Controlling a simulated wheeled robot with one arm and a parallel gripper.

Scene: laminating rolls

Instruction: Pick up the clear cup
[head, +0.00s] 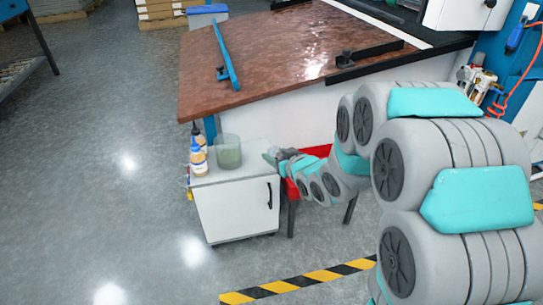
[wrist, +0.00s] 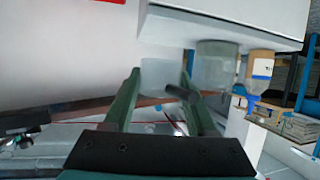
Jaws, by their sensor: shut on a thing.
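My gripper (head: 273,157) is at the right edge of the white cabinet's top in the head view. In the wrist view its two green fingers (wrist: 160,88) stand on either side of a small clear cup (wrist: 156,72), and they are shut on it. The cup is pale and see-through, so its outline is faint. In the head view the gripper and its small size make it hard to make out. I cannot tell whether its base touches the cabinet top.
A larger translucent container (head: 229,152) stands left of my gripper on the white cabinet (head: 237,207). Bottles (head: 198,157) with orange and white stand farther left; one shows in the wrist view (wrist: 260,72). A brown-topped table (head: 270,55) is behind. Floor at left is clear.

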